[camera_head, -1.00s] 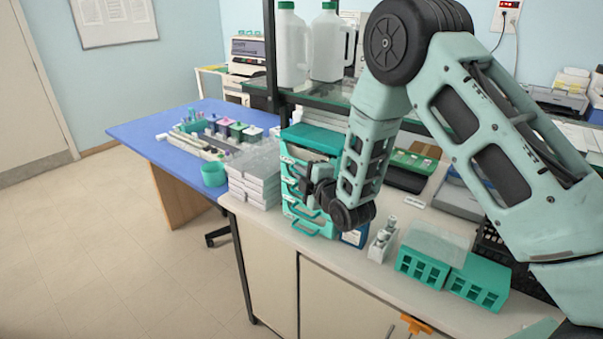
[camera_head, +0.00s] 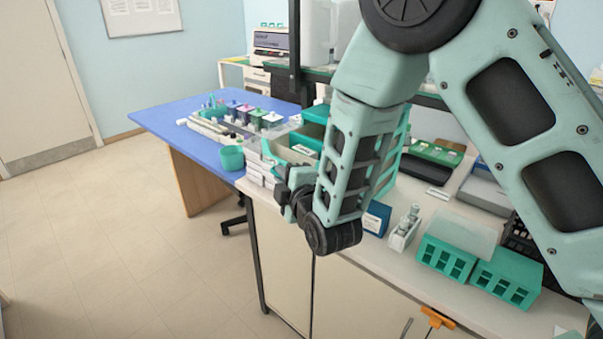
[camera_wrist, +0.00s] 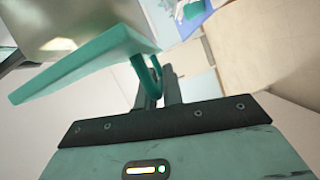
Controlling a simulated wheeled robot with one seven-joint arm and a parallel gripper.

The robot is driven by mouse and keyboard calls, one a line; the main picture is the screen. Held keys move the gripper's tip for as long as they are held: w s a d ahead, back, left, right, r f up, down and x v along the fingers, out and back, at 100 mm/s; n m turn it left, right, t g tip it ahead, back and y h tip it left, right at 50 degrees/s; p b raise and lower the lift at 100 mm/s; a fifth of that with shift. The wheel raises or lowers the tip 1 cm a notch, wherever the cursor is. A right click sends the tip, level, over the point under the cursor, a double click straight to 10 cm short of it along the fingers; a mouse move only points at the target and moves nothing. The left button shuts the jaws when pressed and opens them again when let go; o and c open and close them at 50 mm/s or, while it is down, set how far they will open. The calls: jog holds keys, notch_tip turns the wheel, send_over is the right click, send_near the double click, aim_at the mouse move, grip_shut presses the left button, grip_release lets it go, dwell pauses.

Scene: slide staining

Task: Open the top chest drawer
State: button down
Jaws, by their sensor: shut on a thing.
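The small teal chest (camera_head: 316,113) stands on the counter, mostly hidden behind my forearm in the head view. Its top drawer (camera_head: 285,154) sticks out of the chest towards the front left, and part of its pale inside shows. In the wrist view, the teal drawer front (camera_wrist: 90,62) slants across the upper left. Its looped teal handle (camera_wrist: 147,80) lies between the dark fingers of my gripper (camera_wrist: 160,88), which is shut on it. In the head view my gripper (camera_head: 284,190) is beside the drawer, partly hidden by my wrist. The lower drawers are largely hidden.
White boxes (camera_head: 262,172) stand just left of the chest. A blue table (camera_head: 185,116) with a teal cup (camera_head: 231,158) and staining jars lies beyond. A blue box (camera_head: 376,218), a small bottle rack (camera_head: 404,232) and teal racks (camera_head: 446,258) stand right. Floor in front is clear.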

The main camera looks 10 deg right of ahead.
jog(key=shift+s+a+b, duration=0.2)
jog(key=shift+s+a, duration=0.6)
jog(key=shift+a, duration=0.25)
jog(key=shift+s+a+b, duration=0.2)
jog(key=shift+s+a, duration=0.55)
jog(key=shift+a, duration=0.3)
jog(key=c, duration=1.5)
grip_release()
jog(key=shift+c, duration=0.2)
jog(key=shift+s, duration=0.1)
jog(key=p+v, duration=1.4)
jog(key=v, duration=0.3)
jog(key=shift+f, duration=0.15)
